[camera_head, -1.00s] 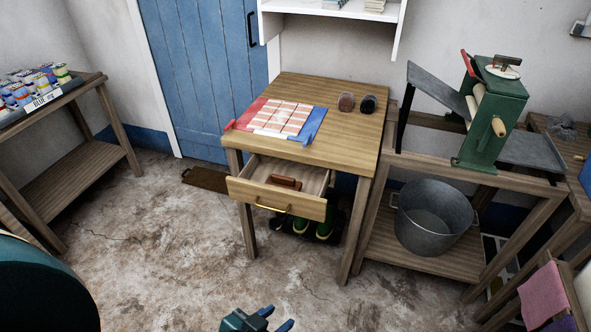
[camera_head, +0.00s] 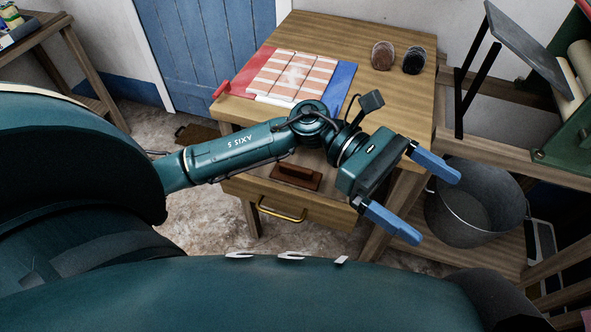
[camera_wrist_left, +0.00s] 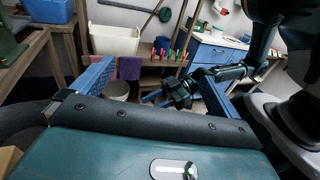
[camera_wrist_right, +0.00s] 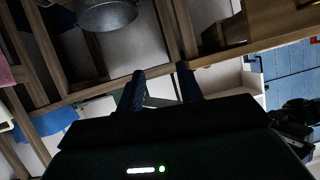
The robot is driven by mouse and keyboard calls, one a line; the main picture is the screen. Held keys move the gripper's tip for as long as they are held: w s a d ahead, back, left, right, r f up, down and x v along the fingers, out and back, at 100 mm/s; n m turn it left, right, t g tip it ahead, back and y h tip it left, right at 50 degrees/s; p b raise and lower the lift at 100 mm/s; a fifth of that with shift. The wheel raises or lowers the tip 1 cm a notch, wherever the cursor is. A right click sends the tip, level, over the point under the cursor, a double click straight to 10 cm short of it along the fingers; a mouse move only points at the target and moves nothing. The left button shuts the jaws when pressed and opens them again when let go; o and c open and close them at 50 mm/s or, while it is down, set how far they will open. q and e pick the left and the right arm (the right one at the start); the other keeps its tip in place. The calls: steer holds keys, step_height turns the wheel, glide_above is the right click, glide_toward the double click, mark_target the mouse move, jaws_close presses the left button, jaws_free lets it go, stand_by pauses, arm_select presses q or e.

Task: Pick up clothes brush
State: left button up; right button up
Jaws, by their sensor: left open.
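A brown wooden block-like thing, which looks like the clothes brush (camera_head: 297,177), lies in the open drawer (camera_head: 240,188) of the wooden table (camera_head: 400,105). My left arm crosses in front of the drawer and hides part of it. My left gripper (camera_head: 432,206) is open and empty, to the right of the drawer and the brush, pointing right towards the bucket. Its spread fingers also show in the left wrist view (camera_wrist_left: 155,72).
A metal bucket (camera_head: 470,205) stands on the lower shelf right of the table. A red and blue board with pale tiles (camera_head: 291,76) and two rounded things (camera_head: 383,55) (camera_head: 414,60) sit on the table. A green machine (camera_head: 565,140) stands at the right.

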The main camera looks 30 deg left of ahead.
arm_select(q)
steer(key=w+a+f+m+t+y+b, duration=0.1)
steer(key=w+a+f+m+y+b, duration=0.4)
steer(key=a+f+m+y, duration=0.6)
steer(key=w+a+r+m+t+y, duration=0.1)
steer(key=w+a+r+y, duration=0.15)
steer(key=a, duration=0.45)
steer(key=w+a+r+m+t+y, duration=0.1)
steer(key=w+a+m+y, duration=0.1)
steer(key=a+y, duration=0.35)
steer(key=shift+h, duration=0.8)
steer(key=f, duration=0.3)
steer(key=a+f, duration=0.1)
steer(key=f, duration=0.3)
steer(key=shift+s+a+b, duration=0.2)
steer(key=shift+b, duration=0.1)
steer(key=shift+a+f, duration=0.15)
steer(key=shift+f, duration=1.35)
steer(key=shift+a+f, duration=0.15)
steer(key=shift+f, duration=1.3)
arm_select(e)
steer(key=shift+f+m+t, duration=0.3)
steer(key=shift+f+t, duration=0.2)
steer(key=shift+t, duration=0.3)
arm_select(q)
steer(key=shift+c, duration=0.2)
steer(key=c, duration=1.3)
steer(key=shift+r, duration=0.1)
